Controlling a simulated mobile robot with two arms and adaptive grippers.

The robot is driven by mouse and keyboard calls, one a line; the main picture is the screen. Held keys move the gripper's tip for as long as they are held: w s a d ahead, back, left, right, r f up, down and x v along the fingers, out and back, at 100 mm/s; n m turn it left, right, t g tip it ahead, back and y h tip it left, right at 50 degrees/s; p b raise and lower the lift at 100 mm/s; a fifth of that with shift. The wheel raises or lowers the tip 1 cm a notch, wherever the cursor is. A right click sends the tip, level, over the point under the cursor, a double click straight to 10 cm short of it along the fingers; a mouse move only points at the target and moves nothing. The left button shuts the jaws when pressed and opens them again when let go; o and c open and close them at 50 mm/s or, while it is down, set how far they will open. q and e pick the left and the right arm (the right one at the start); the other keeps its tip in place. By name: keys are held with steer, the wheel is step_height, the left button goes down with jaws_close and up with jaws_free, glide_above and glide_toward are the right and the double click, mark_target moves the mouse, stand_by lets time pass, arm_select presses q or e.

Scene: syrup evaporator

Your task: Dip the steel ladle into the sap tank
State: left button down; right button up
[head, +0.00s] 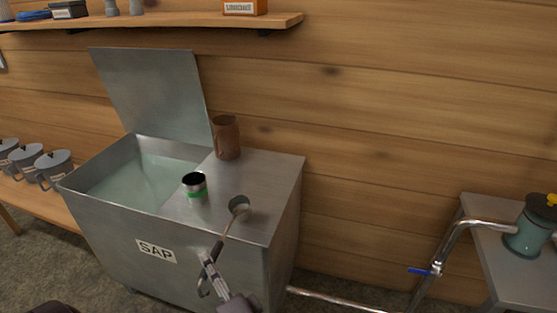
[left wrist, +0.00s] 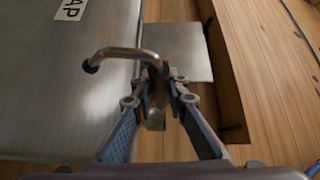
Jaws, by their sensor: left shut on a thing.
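The steel sap tank (head: 225,232) with a SAP label stands in the middle of the head view. Its left part is open, with pale greenish liquid (head: 135,182) inside, and its lid (head: 155,95) is raised at the back. The steel ladle (head: 239,205) has its round bowl over the front right of the tank's closed top; I cannot tell whether it touches. My left gripper (head: 209,265) is shut on the ladle's handle in front of the tank. The handle's bent end (left wrist: 105,56) shows in the left wrist view. My right gripper is not in view.
Lidded pots (head: 52,168) sit on a bench at left. A pipe with a blue valve (head: 425,271) runs at right. A shelf (head: 170,22) hangs above.

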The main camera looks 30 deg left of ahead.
arm_select(q)
steer(key=s+a, duration=0.5)
steer(key=a, duration=0.7)
steer(key=s+a, duration=0.6)
steer(key=a, duration=0.7)
steer(key=shift+s+p, duration=0.3)
steer(key=w+d, duration=0.4)
steer(key=d, duration=0.4)
steer(key=w+d, duration=0.3)
steer(key=d, duration=0.5)
steer(key=w+d+b, duration=0.1)
steer(key=w+d, duration=0.3)
steer(key=d, duration=0.5)
steer(key=shift+w, duration=0.3)
